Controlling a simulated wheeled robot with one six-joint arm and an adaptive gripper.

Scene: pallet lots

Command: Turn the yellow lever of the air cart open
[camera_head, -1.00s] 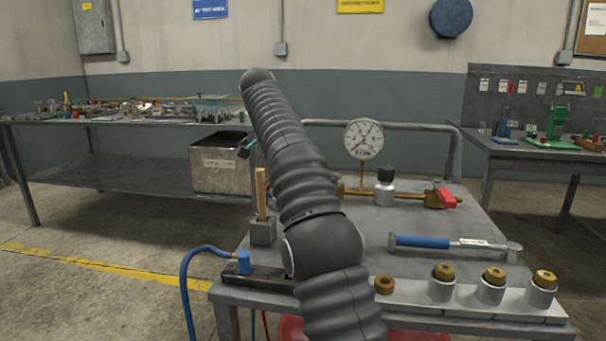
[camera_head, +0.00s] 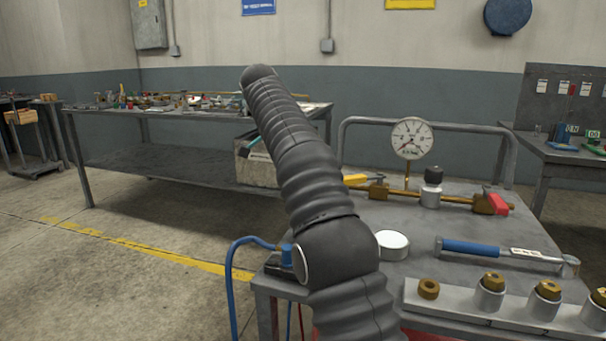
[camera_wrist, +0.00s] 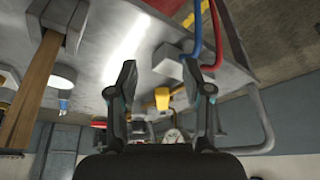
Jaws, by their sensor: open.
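The air cart (camera_head: 450,235) stands at the right in the head view, with a brass pipe (camera_head: 378,191), a round dial gauge (camera_head: 412,138) and a red handle (camera_head: 496,203) on it. The yellow lever (camera_head: 355,179) is at the pipe's left end, just right of my arm, which partly covers that end. In the wrist view, the yellow lever (camera_wrist: 162,98) shows between the fingers, beyond them. I cannot tell its exact distance. My gripper (camera_wrist: 160,78) is open with nothing between its tips. It is not visible in the head view.
A blue hose (camera_wrist: 192,40) and a red hose (camera_wrist: 216,35) pass near my fingers. A wooden handle (camera_wrist: 32,90) stands at the left in the wrist view.

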